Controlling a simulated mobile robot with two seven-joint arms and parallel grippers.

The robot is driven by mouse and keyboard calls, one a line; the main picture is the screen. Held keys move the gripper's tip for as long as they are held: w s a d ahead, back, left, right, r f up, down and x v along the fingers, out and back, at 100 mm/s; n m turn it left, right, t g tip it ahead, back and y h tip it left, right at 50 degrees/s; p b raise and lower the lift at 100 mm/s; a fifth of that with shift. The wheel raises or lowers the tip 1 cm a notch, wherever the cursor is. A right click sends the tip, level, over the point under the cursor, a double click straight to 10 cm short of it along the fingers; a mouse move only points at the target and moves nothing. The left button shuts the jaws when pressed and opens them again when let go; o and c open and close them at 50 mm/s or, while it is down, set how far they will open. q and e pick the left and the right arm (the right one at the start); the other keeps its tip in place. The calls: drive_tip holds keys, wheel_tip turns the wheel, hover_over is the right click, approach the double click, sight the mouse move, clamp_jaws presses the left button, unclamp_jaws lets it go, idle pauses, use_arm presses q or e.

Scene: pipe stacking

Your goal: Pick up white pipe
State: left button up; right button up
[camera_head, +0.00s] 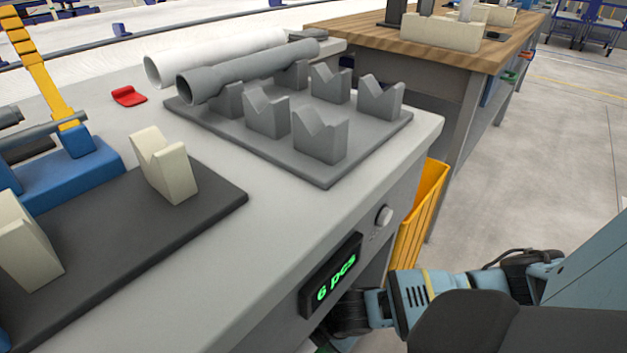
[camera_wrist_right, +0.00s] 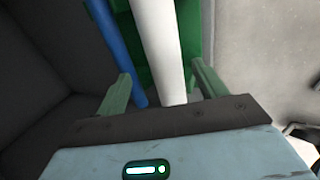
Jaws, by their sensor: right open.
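In the right wrist view a long white pipe (camera_wrist_right: 158,45) runs from the top edge down between the two green fingers of my right gripper (camera_wrist_right: 161,88). The fingers are open, one on each side, with visible gaps to the pipe. The pipe's near end reaches close to the dark gripper body; whether it touches is unclear. In the head view my right arm reaches down beside the bench front, and its gripper is mostly hidden. Another white pipe (camera_head: 215,55) lies on the bench behind a grey pipe (camera_head: 250,68). My left gripper is not in view.
A blue pipe (camera_wrist_right: 116,45) stands left of the white one, with a green surface (camera_wrist_right: 148,73) behind. Grey V-blocks (camera_head: 320,135) stand on a grey plate. The bench front carries a "6 pcs" display (camera_head: 333,276). A yellow bin (camera_head: 420,215) stands beside it.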

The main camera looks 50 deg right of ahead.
drive_tip(key=shift+f+b, duration=0.3)
drive_tip(key=shift+f, duration=0.05)
drive_tip(key=b+x, duration=0.1)
drive_tip(key=x, duration=0.1)
drive_tip(key=b+x, duration=0.2)
drive_tip(key=shift+s+f, duration=0.1)
drive_tip(key=shift+f, duration=0.25)
drive_tip(key=shift+r, duration=0.1)
drive_tip(key=c, duration=1.1)
drive_tip(key=shift+r, duration=0.1)
drive_tip(key=shift+c, duration=0.2)
drive_tip(key=shift+r+p, duration=0.5)
drive_tip(key=shift+r, duration=0.05)
drive_tip(key=p+v, duration=0.2)
drive_tip(key=shift+r, duration=0.4)
drive_tip(key=s+d+p, duration=0.1)
drive_tip(key=s+p, duration=0.4)
drive_tip(key=s, duration=1.2)
drive_tip(key=shift+d+f, duration=0.2)
